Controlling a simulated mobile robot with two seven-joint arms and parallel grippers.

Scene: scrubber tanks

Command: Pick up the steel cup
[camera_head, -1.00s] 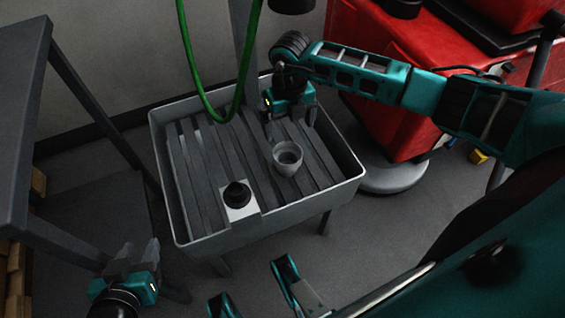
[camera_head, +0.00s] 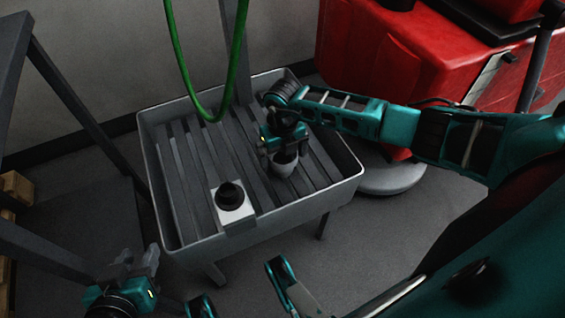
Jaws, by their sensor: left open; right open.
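The steel cup (camera_head: 285,168) stands upright on the slats of a grey tray-like basin (camera_head: 155,190), right of its middle. My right gripper (camera_head: 284,157) is directly over the cup, pointing down, with its fingers at the cup's rim. It is open, and it hides the far part of the cup. I cannot tell whether the fingers touch the cup. My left gripper (camera_head: 142,262) is open and empty at the lower left, outside the basin and well away from the cup.
A white block with a black knob (camera_head: 232,200) sits at the basin's front edge, left of the cup. A green hose (camera_head: 182,65) hangs over the basin. A red machine (camera_head: 400,60) stands at the right. A dark table frame (camera_head: 60,75) is at the left.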

